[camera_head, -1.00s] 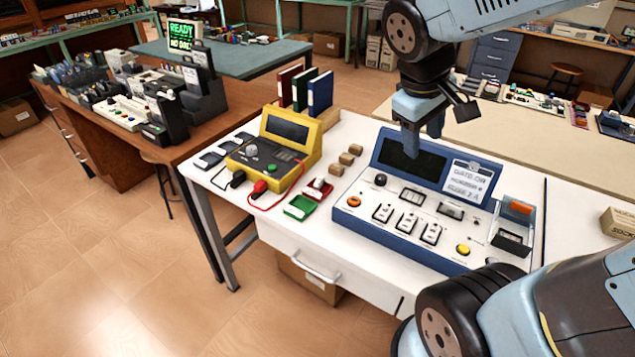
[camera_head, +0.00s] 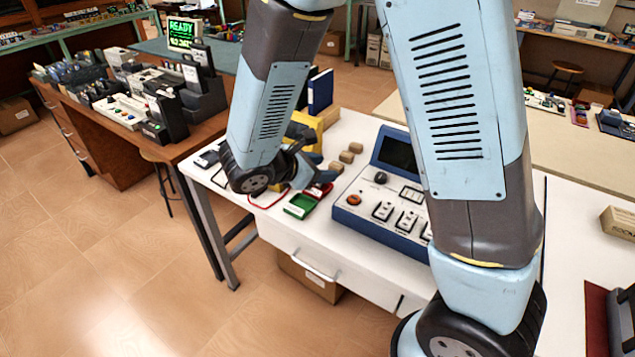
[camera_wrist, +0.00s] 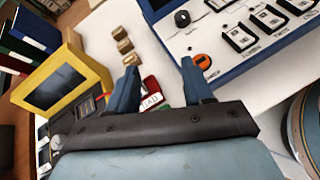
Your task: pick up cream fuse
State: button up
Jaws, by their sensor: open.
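My gripper (camera_wrist: 159,68) is open, with nothing between its fingers in the wrist view. In the head view the gripper (camera_head: 320,176) is low over the white table beside a small red tray (camera_head: 322,191), partly covering it. The red tray also shows in the wrist view (camera_wrist: 151,84), between and beyond the fingers, with a whitish patch at it. I cannot make out a cream fuse for certain; it may be hidden or too small. A green tray (camera_head: 299,207) sits in front of the red one.
Several tan blocks (camera_wrist: 121,35) stand in a row behind the trays. A yellow meter (camera_wrist: 62,85) is on the left and a blue control panel (camera_head: 352,215) on the right. My arm hides much of the panel.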

jog(key=a+f+n+t, duration=0.1)
jog(key=a+f+n, duration=0.1)
jog(key=a+f+n+t+y, duration=0.1)
jog(key=a+f+n, duration=0.1)
jog(key=a, duration=0.1)
jog(key=a+f+n+t, duration=0.1)
jog(key=a+f, duration=0.1)
jog(key=shift+s+a+f+n+t, duration=0.15)
jog(key=shift+a+f+n+t, duration=0.15)
jog(key=shift+a+n, duration=0.1)
jog(key=x, duration=0.8)
jog(key=shift+f, duration=0.1)
jog(key=shift+a+f+x, duration=0.1)
jog(key=shift+f+x, duration=0.05)
jog(key=shift+x, duration=0.75)
jog(key=shift+a+f+x, duration=0.1)
jog(key=shift+x, duration=0.75)
jog(key=shift+a+f+x, duration=0.1)
jog(key=shift+f+x, duration=0.05)
jog(key=shift+x, duration=0.75)
jog(key=shift+r, duration=0.1)
grip_shut()
